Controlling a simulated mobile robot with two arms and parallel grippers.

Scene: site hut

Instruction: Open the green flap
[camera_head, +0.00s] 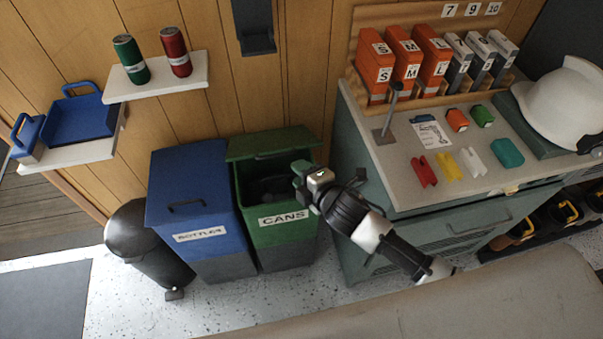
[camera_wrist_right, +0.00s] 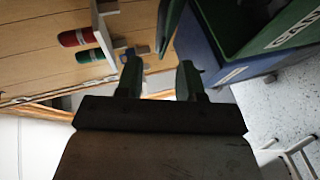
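The green flap (camera_head: 272,143) belongs to the green bin labelled CANS (camera_head: 284,236). It stands raised at the bin's back edge, and the dark inside of the bin shows below it. My right gripper (camera_head: 302,178) is at the right side of the bin's opening in the head view, in front of the flap and apart from it. In the right wrist view its two fingers (camera_wrist_right: 160,72) are spread with nothing between them. The green bin (camera_wrist_right: 288,40) also shows there at the upper right. My left gripper is in neither view.
A blue bin labelled BOTTLES (camera_head: 191,228) with its lid down stands left of the green bin. A black pedal bin (camera_head: 150,250) is further left. A wall shelf (camera_head: 156,84) holds two cans. A cabinet (camera_head: 365,200) stands close on the right.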

